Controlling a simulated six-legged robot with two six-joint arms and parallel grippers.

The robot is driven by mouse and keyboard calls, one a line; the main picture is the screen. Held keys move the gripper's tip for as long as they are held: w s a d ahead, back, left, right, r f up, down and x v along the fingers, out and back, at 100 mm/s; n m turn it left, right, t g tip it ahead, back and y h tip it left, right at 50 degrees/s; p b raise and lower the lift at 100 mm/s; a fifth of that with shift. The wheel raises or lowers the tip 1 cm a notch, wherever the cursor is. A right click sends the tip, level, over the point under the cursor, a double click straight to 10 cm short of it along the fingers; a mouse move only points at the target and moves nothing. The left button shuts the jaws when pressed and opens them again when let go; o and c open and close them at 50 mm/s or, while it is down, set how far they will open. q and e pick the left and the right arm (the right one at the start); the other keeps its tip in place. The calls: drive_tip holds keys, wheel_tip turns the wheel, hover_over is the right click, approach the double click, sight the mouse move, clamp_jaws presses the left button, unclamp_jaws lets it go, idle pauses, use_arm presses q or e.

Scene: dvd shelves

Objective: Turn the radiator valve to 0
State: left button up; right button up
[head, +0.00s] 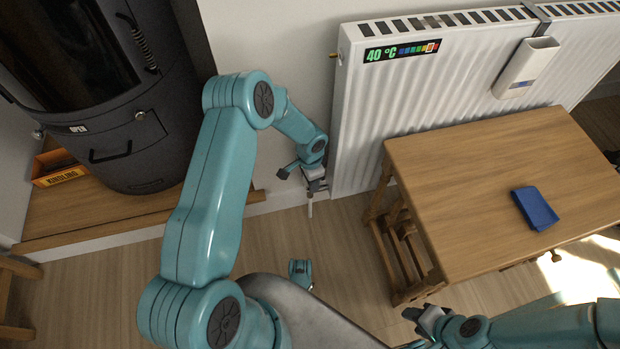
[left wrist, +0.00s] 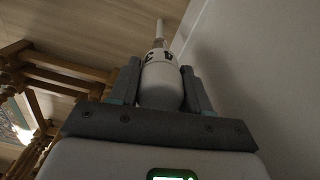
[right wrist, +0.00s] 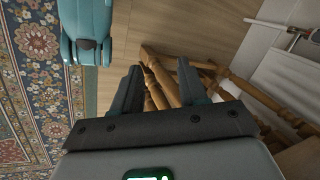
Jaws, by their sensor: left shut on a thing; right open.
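The white radiator (head: 352,135) hangs on the wall, with a "40 °C" colour strip (head: 400,51) at its upper left. My left gripper (head: 316,183) is at the radiator's lower left corner. In the left wrist view the white radiator valve (left wrist: 161,82) sits between its two fingers, which are shut on it. Dark marks show on the valve, but I cannot read its setting. A white pipe (left wrist: 159,30) runs from it towards the floor. My right gripper (head: 430,319) is open and empty near the table's front left corner; its fingers show apart in the right wrist view (right wrist: 160,88).
A black stove (head: 120,130) and a kindling box (head: 57,175) are at left. A white box (head: 527,67) hangs on the radiator. A patterned rug (right wrist: 35,60) lies on the floor.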

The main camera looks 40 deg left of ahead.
use_arm(q)
drive_tip(key=m, duration=0.5)
drive_tip(key=shift+p, duration=0.3)
drive_tip(key=shift+m, duration=2.4)
use_arm(e)
drive_tip(key=shift+s+a+r, duration=0.1)
drive_tip(key=shift+a+r, duration=0.05)
drive_tip(key=shift+r, duration=0.45)
use_arm(q)
drive_tip(key=shift+p, duration=0.3)
drive_tip(key=o, duration=1)
drive_tip(key=shift+o, duration=0.2)
wheel_tip(320, 180, up, 16)
drive_tip(key=p, duration=0.6)
drive_tip(key=shift+r, duration=0.2)
use_arm(e)
drive_tip(key=shift+n+g, duration=0.3)
drive_tip(key=shift+s+a+r, duration=0.15)
drive_tip(key=shift+s+r, duration=0.05)
drive_tip(key=shift+r, duration=0.75)
drive_tip(key=shift+s+a+r, duration=0.2)
drive_tip(key=shift+r, duration=0.7)
drive_tip(key=shift+s+a+r, duration=0.15)
drive_tip(key=shift+s+r, duration=0.05)
drive_tip(key=shift+r, duration=0.75)
